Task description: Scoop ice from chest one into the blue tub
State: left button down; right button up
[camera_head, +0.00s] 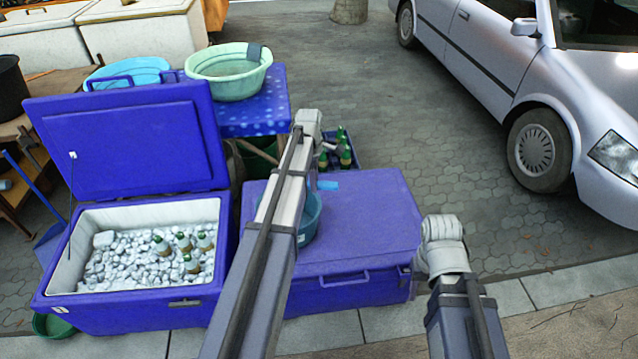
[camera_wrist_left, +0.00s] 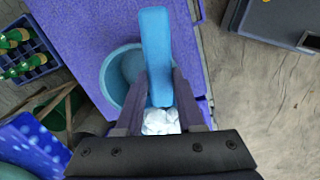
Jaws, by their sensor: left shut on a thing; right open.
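An open blue chest (camera_head: 130,317) stands at the left, lid up, with loose ice (camera_head: 128,272) and several green-capped bottles in it. The blue tub (camera_head: 311,217) sits on the closed chest and is partly hidden behind my left arm; it also shows in the left wrist view (camera_wrist_left: 112,82). My left gripper (camera_wrist_left: 162,78) is shut on a blue scoop (camera_wrist_left: 156,50), which is over part of the tub in that view. White ice (camera_wrist_left: 160,121) shows between the fingers; the scoop's lower part is hidden. My right arm shows at lower right, its gripper out of view.
The closed blue chest (camera_head: 370,215) stands right of the open one. Behind are a dotted blue table (camera_head: 255,118) with a pale green basin (camera_head: 229,84), and a bottle crate (camera_head: 352,158). A silver car (camera_head: 500,75) is parked at right. Paving between is clear.

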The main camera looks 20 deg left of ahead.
pick_arm(q)
jog(key=w+a+f+m+b, duration=0.25)
jog(key=w+f+b, duration=0.25)
jog(key=w+f, duration=0.35)
jog(key=s+t+b, duration=0.1)
jog(key=t+b, duration=0.4)
jog(key=b, duration=0.2)
jog(key=s+f+t+y+b, duration=0.1)
jog(key=s+t+b, duration=0.1)
jog(key=t+b, duration=0.4)
jog(key=s+t+y+b, duration=0.1)
jog(key=t+b, duration=0.4)
jog(key=b, duration=0.4)
jog(key=shift+s+a+f, duration=0.4)
pick_arm(e)
notch_tip(320, 180, down, 30)
jog(key=shift+r, duration=0.25)
